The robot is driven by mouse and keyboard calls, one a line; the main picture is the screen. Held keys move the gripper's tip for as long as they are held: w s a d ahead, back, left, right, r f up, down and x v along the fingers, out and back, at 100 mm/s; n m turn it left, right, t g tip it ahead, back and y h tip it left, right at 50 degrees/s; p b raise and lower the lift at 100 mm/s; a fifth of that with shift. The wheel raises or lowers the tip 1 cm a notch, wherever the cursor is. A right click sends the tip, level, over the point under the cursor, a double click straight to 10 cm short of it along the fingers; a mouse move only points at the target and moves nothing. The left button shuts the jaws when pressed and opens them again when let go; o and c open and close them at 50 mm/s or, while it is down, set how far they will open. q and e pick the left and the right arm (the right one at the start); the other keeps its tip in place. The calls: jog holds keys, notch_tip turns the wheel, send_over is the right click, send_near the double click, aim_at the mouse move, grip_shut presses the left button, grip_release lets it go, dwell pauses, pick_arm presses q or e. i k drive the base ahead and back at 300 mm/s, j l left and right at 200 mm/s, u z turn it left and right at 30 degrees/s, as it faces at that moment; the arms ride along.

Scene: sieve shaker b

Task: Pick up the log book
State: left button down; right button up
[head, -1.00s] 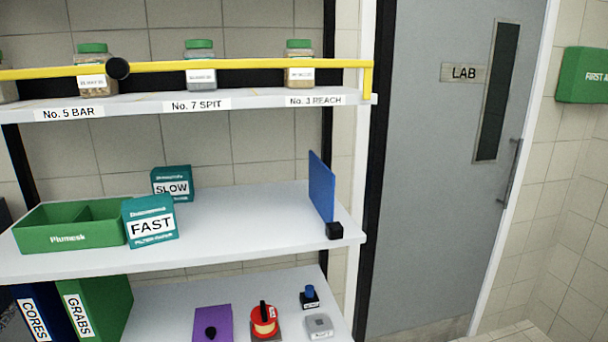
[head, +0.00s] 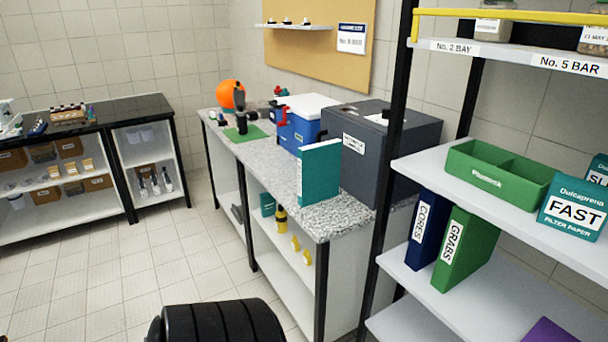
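No thing in view carries a readable log book label. A teal flat book-like thing (head: 320,172) stands upright near the front edge of the speckled worktop; I cannot tell if it is the log book. A blue binder marked CORES (head: 422,230) and a green binder marked GRABS (head: 466,247) stand upright on the lower shelf at the right. Part of a flat purple thing (head: 551,332) shows at the bottom right edge. Neither of my grippers is in view.
A dark grey box (head: 377,155) and a blue box with a white lid (head: 301,128) stand on the worktop. A green divided tray (head: 497,177) and a FAST filter paper box (head: 572,207) are on the shelf at right. The tiled floor (head: 130,262) at left is largely clear.

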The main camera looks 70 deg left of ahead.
aim_at(318, 165)
jog(key=u, duration=2.05)
